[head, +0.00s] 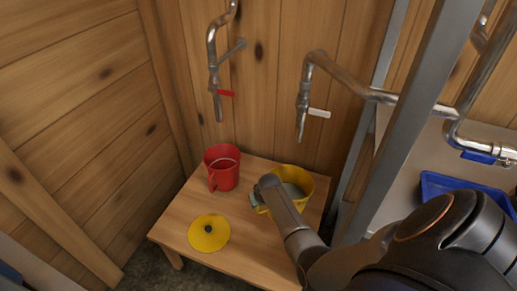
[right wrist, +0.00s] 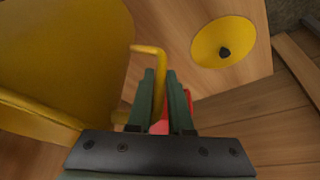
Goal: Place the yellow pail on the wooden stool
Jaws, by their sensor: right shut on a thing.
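The yellow pail (head: 298,176) is upright at the back right of the wooden stool (head: 182,236) in the head view. I cannot tell whether its base touches the stool top. My right gripper (head: 257,198) is at the pail's left side. In the right wrist view the pail (right wrist: 60,50) fills the left part, and its handle runs between the two fingers of my right gripper (right wrist: 160,76), which is shut on it. The arm covers the pail's front in the head view. My left gripper is not in view.
A red pail (head: 222,172) stands at the stool's back left. A yellow lid with a dark knob (head: 209,233) lies in front; it also shows in the right wrist view (right wrist: 222,42). Pipes with a red (head: 227,93) and a white lever (head: 319,113) hang above. A metal post (head: 397,130) rises right.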

